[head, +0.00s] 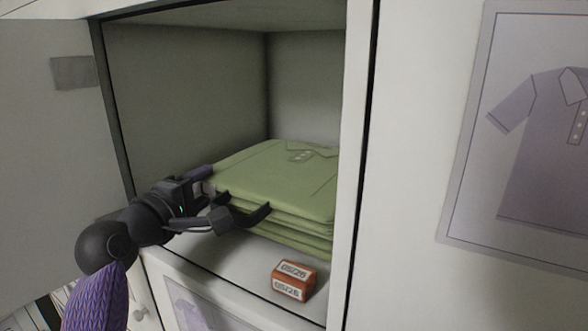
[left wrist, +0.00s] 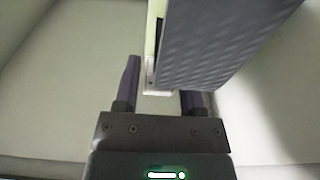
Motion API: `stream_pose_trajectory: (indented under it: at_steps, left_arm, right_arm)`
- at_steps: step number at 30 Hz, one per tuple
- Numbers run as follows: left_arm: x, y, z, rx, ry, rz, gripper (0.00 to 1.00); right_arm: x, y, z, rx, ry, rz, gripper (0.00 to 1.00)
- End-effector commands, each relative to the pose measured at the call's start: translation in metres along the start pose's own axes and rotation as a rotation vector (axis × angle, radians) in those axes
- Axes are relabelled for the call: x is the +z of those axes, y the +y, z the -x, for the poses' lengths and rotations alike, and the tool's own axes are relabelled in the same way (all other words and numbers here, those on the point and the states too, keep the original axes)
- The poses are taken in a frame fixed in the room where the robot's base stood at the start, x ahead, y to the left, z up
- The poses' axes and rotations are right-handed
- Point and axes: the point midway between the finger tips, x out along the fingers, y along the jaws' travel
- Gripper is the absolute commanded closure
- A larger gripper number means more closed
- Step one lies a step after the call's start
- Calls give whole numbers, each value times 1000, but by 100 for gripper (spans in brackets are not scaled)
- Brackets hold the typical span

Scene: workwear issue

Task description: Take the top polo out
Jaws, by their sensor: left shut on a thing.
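A stack of several folded green polos lies on the shelf of an open locker. The top polo (head: 280,175) lies flat, with its collar and buttons toward the back. My left gripper (head: 243,204) reaches in from the left and is shut on the front left edge of the top polo. Its fingers cover part of that edge, so how deep the grip goes is hidden. In the left wrist view, a green and white edge beside a dark textured surface shows between the fingers (left wrist: 158,88). My right gripper is not in view.
A small orange box (head: 294,281) with printed labels stands on the shelf in front of the stack. The locker's open door (head: 50,150) is at the left. A post (head: 352,170) bounds the opening at the right. There is free room above the stack.

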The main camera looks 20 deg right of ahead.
Motion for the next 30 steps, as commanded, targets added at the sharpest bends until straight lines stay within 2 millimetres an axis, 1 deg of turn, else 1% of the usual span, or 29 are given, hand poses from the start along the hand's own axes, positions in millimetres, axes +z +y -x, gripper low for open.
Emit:
stream_pose_trajectory:
  at_steps: [1, 2, 11, 15, 17, 20, 27, 30]
  left_arm:
    - [0, -1, 0, -3, 0, 1, 94]
    - [0, -1, 0, -3, 0, 1, 100]
    - [0, -1, 0, -2, 0, 2, 100]
    - [0, 3, 2, -1, -2, 1, 100]
    - [0, 10, 4, 2, -2, -1, 100]
    - [0, 26, 4, 3, -2, -1, 100]
    - [0, 72, 4, 3, -1, -2, 100]
    - [-4, 67, 25, 3, 0, -1, 100]
  right_arm:
    - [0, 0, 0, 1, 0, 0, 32]
    - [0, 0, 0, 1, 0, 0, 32]
    - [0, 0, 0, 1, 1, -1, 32]
    - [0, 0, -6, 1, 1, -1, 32]
    - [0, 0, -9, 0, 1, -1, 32]
    - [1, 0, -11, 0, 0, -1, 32]
    - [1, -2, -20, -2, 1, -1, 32]
    - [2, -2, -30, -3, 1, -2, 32]
